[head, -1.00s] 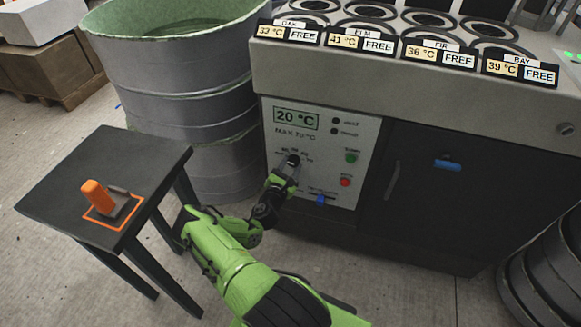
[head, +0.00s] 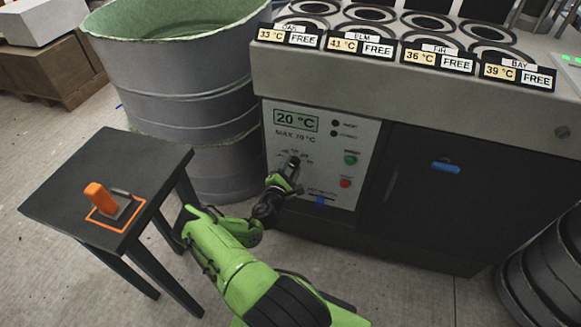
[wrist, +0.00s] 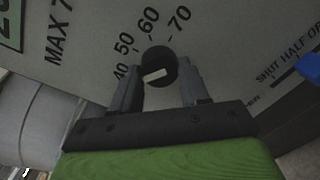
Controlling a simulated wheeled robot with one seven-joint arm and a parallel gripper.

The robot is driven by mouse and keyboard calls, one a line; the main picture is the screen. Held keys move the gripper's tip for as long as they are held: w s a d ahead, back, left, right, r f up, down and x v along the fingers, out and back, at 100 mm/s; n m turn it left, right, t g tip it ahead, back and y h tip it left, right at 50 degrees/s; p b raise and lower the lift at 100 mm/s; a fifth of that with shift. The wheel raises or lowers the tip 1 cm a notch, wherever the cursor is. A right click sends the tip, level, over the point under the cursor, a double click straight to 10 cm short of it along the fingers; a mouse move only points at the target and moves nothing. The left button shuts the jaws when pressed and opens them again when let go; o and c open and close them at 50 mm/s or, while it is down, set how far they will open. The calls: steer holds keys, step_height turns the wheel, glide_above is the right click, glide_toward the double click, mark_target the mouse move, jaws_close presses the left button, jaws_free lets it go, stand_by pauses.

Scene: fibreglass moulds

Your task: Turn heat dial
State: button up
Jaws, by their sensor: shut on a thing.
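The heat dial (wrist: 158,68) is a round black knob with a white bar mark, on the pale control panel (head: 330,190) of the heater cabinet. In the wrist view it sits between the fingertips of my gripper (wrist: 160,84), which is shut on it. Printed numbers 40, 50, 60 and 70 arc around the dial; the white bar lies at a slant, nearly level in the picture. In the head view my gripper (head: 290,172) reaches the dial and partly covers it. The panel display (head: 297,120) reads 20 °C, with MAX 70 °C printed below.
A large metal drum (head: 190,100) stands left of the cabinet. A black table (head: 60,185) with an orange-handled tool (head: 101,197) is at left.

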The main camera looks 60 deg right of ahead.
steer(key=shift+m, duration=1.2)
steer(key=shift+p, duration=0.3)
steer(key=o, duration=1.1)
steer(key=shift+c, duration=0.2)
steer(key=s+a+p, duration=0.1)
steer(key=a+p, duration=0.3)
steer(key=a, duration=1.1)
steer(key=shift+s+a+r, duration=0.25)
steer(key=shift+a+r, duration=0.1)
steer(key=shift+r, duration=0.05)
steer(key=shift+r, duration=0.1)
